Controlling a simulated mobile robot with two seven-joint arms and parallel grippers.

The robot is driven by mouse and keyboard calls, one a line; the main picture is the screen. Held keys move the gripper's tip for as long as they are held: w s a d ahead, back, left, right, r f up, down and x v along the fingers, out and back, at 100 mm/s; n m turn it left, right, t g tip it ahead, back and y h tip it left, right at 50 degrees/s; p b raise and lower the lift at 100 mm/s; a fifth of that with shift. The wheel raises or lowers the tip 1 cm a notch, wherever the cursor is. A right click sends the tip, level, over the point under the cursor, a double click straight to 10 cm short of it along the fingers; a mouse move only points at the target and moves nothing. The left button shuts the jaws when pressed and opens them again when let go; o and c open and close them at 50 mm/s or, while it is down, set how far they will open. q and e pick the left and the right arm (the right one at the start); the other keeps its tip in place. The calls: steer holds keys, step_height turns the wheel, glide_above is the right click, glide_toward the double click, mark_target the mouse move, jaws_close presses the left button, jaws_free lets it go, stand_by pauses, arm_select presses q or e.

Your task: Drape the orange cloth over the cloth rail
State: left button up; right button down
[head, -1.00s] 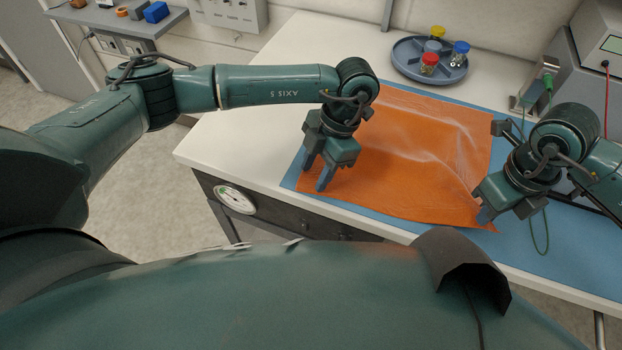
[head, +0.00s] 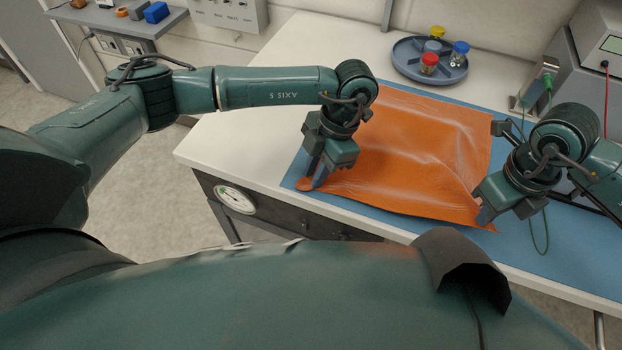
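The orange cloth (head: 410,150) lies spread and slightly wrinkled on a blue mat (head: 570,250) on the white bench. My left gripper (head: 316,180) points down at its near left corner, fingers close together on the cloth, with a small orange tip sticking out to the left. My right gripper (head: 484,215) is at the near right corner; its fingers look shut on the cloth, with folds running to them and the corner showing just beyond. One right finger is largely hidden. I cannot make out the cloth rail for certain.
A grey round tray (head: 400,64) with several capped vials stands behind the cloth. A grey instrument (head: 595,60) with green and red cables is at the back right. A green cable loop (head: 546,235) hangs by my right gripper. A round gauge (head: 236,199) sits below the bench edge.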

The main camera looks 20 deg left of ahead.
arm_select(q)
steer(key=shift+f, duration=0.15)
jaws_close()
steer(key=shift+r, duration=2.6)
